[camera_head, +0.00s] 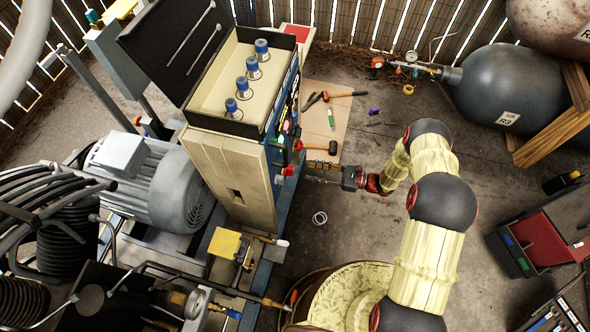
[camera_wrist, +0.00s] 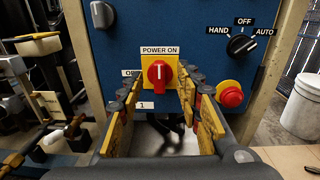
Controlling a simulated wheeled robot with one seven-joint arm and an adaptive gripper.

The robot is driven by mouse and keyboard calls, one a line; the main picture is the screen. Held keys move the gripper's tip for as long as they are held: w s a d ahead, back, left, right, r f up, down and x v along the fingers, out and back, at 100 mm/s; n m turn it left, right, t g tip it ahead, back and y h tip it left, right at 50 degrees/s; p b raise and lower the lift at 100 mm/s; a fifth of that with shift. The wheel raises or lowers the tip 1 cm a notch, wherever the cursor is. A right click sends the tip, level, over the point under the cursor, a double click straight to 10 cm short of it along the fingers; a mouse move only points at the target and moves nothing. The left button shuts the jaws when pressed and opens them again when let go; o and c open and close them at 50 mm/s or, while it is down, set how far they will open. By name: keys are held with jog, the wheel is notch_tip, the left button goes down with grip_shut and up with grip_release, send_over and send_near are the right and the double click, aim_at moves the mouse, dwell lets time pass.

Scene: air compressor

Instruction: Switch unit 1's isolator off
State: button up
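The isolator (camera_wrist: 160,74) is a red rotary knob on a yellow plate, under a "POWER ON" label, on a blue panel (camera_wrist: 196,50) in the wrist view. The white mark on its handle stands upright. A small tag below the knob reads 1. My gripper (camera_wrist: 158,88) is open, one finger on each side of the knob; I cannot tell whether either touches it. In the head view my gripper (camera_head: 325,179) is at the panel side of the beige cabinet (camera_head: 232,178), where the isolator cannot be clearly told apart.
A black HAND/OFF/AUTO selector (camera_wrist: 241,45) and a red push button (camera_wrist: 230,95) are to the right of the isolator. A board with tools (camera_head: 325,115) lies behind my gripper. A grey motor (camera_head: 160,185) is left of the cabinet, a red-black box (camera_head: 540,240) at right.

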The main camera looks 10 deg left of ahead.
aim_at(289, 171)
jog(key=a+f+b, duration=0.1)
jog(key=a, duration=0.6)
jog(key=shift+w+a+f+m+t, duration=0.35)
jog(key=shift+f+m+t, duration=0.05)
jog(key=shift+c, duration=0.5)
jog(key=c, duration=0.8)
grip_shut()
